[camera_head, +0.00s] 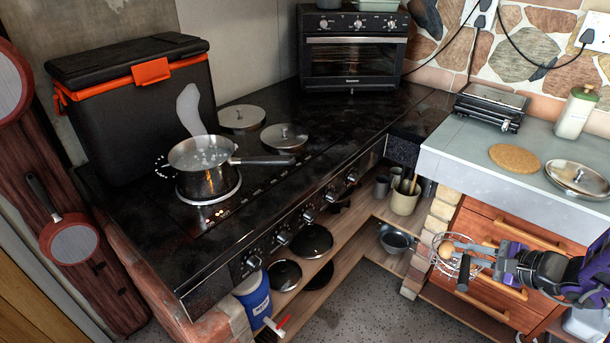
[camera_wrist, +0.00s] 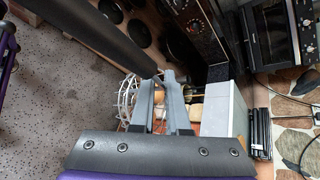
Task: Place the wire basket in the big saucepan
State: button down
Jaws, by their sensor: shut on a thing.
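The big saucepan (camera_head: 205,180) is steel with a dark handle pointing right. It stands upright on the left of the black stove top, with bubbly, liquid-looking contents. The wire basket (camera_head: 450,237) is a light, round cage at the right, in front of the wooden drawers and far from the saucepan. A brown rounded thing shows among its wires. My gripper (camera_head: 463,271) is shut on the basket and holds it in the air. In the wrist view, the basket (camera_wrist: 126,98) shows left of the gripper fingers (camera_wrist: 172,78), which partly hide it.
The black stove top (camera_head: 350,124) has two lidded plates (camera_head: 284,136) right of the saucepan. A black cooler box (camera_head: 140,115) stands behind it, and an oven (camera_head: 352,50) at the back. The grey counter (camera_head: 465,150) edge lies beyond the basket. Floor (camera_head: 375,300) between is open.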

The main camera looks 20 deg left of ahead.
aim_at(197, 192)
jog(key=k+u, duration=0.15)
jog(key=k, duration=0.35)
jog(key=u, duration=1.9)
jog(key=l+u, duration=0.35)
jog(key=k+l, duration=0.1)
jog(key=l, duration=0.5)
jog(key=k+l, duration=0.1)
jog(key=l, duration=0.55)
